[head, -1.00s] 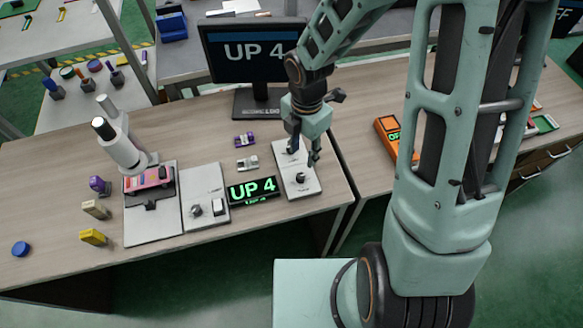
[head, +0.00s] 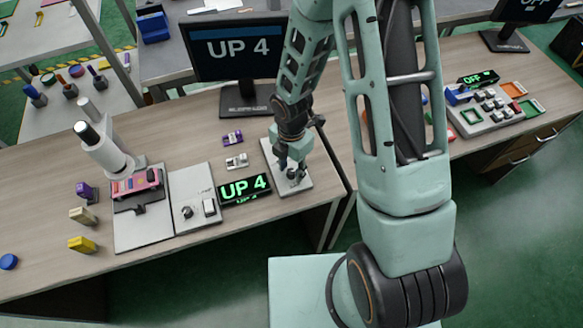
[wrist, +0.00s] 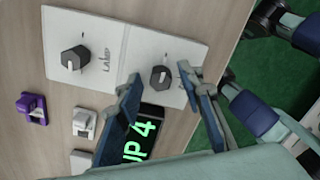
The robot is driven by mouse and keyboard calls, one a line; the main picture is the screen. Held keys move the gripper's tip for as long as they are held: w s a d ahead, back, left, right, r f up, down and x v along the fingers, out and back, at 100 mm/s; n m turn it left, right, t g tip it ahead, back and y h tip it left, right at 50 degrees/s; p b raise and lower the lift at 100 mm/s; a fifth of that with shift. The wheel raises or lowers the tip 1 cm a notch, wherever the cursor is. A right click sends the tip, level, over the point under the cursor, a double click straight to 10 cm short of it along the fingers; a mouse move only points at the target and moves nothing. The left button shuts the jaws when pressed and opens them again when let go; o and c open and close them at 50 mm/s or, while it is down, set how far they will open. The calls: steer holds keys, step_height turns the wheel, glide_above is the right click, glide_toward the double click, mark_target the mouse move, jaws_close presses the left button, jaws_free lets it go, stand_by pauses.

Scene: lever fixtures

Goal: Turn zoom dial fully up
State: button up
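A white plate (wrist: 118,45) carries two black dials. One dial (wrist: 75,59) is marked LAMP. The other dial (wrist: 160,77), whose label is mostly hidden by a finger, sits between my gripper's fingertips (wrist: 159,72). My gripper is open, with one blue finger on each side of this dial; I cannot tell whether they touch it. In the head view, my gripper (head: 290,168) is low over the near part of the plate (head: 268,152). A small green display (head: 244,188) and a monitor (head: 236,48) both read UP 4.
Left of the display is a white plate (head: 186,183) with a knob and a switch. A microscope-like device (head: 107,153) stands farther left. Purple (head: 232,139) and grey (head: 237,161) small fixtures lie left of the dial plate. The table's front edge is close.

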jaws_close()
